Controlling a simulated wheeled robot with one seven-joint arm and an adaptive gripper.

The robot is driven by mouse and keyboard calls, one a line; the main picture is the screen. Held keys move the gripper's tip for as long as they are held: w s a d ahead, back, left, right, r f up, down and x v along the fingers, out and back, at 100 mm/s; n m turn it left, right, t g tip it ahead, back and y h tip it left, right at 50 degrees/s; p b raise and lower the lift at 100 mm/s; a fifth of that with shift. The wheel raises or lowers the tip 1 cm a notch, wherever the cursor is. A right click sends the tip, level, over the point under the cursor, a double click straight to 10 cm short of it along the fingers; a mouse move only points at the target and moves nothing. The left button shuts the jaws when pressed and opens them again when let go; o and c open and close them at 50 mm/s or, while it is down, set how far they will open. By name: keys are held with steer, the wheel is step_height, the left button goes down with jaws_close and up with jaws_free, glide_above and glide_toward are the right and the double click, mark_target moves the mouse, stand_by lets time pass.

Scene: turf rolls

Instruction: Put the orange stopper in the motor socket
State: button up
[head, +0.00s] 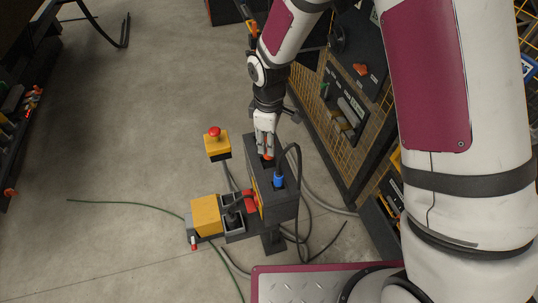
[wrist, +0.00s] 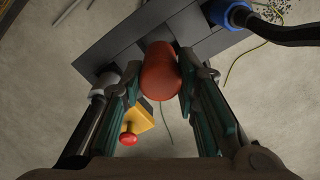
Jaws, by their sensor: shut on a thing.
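My gripper (head: 265,150) is shut on the orange stopper (wrist: 160,70), which sits between the two finger pads in the wrist view. In the head view only a small orange part of it shows below the fingertips. The gripper points down over the top of a dark grey box (head: 283,207) on a post. A blue plug (head: 278,181) with a black cable stands in the box top nearer the camera, and also shows in the wrist view (wrist: 229,12). I cannot make out the motor socket; the stopper and fingers cover part of the box top. I cannot tell whether the stopper touches the box.
A yellow box with a red button (head: 215,141) stands left of the grey box. A yellow block (head: 206,215) and a red plug (head: 250,200) are at the grey box's left side. Cables hang around the post. A mesh rack (head: 350,110) stands at the right. The left floor is mostly clear.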

steer(key=shift+f+p, duration=0.4)
steer(key=shift+f, duration=2.85)
steer(key=o, duration=1.1)
steer(key=shift+f, duration=0.15)
steer(key=shift+c, duration=0.2)
